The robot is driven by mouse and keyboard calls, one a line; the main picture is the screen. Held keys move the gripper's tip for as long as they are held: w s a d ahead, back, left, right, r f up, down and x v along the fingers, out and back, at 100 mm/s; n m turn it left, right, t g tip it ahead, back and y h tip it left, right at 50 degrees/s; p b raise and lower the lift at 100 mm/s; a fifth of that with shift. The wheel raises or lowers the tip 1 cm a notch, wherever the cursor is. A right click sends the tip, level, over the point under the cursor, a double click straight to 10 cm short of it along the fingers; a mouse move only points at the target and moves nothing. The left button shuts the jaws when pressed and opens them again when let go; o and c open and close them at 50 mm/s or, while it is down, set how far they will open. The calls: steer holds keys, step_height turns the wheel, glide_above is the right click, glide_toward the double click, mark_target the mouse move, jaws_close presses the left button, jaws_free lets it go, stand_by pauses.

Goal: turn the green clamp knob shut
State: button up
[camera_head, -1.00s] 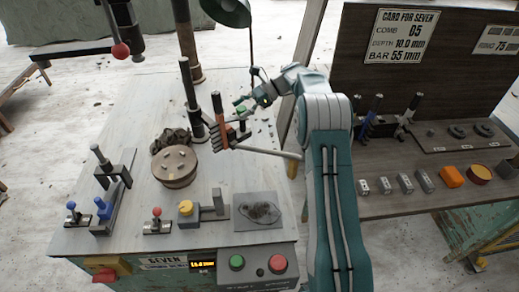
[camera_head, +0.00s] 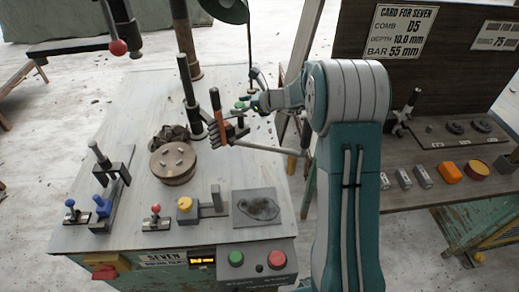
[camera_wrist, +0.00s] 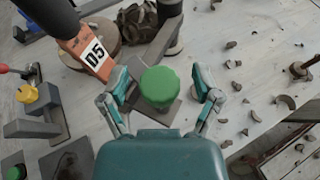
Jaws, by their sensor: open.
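The green clamp knob (camera_wrist: 160,86) is a ribbed round knob seen from above in the wrist view. It lies between the two fingertips of my gripper (camera_wrist: 160,84). The fingers are spread, with a visible gap on each side of the knob. In the head view my gripper (camera_head: 246,106) is at the clamp, and the green knob (camera_head: 240,105) shows only in part beside it. An orange comb holder marked D5 (camera_wrist: 92,48) stands close to the left; it also shows in the head view (camera_head: 221,124).
A dark post (camera_head: 190,95) rises behind the comb. A round clay piece on a turntable (camera_head: 172,163), a yellow knob (camera_head: 185,204) and blue-knobbed clamps (camera_head: 103,205) stand to the left. Clay trimmings (camera_wrist: 257,103) are scattered right of the gripper.

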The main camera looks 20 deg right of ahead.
steer(key=shift+s+d+r+m+t+h, duration=0.2)
steer(key=shift+m+t+h, duration=0.1)
steer(key=shift+m+t, duration=0.1)
steer(key=v, duration=1)
steer(key=s+a+r+n+g+h, duration=0.2)
steer(key=s+a+n, duration=0.3)
steer(key=s+n, duration=0.4)
steer(key=s+a+r+n+g+h, duration=0.3)
steer(key=s+n, duration=0.5)
steer(key=s, duration=0.5)
steer(key=shift+s+a+r+n+h, duration=0.3)
steer(key=shift+s+a+r+n, duration=0.1)
steer(key=shift+a, duration=0.5)
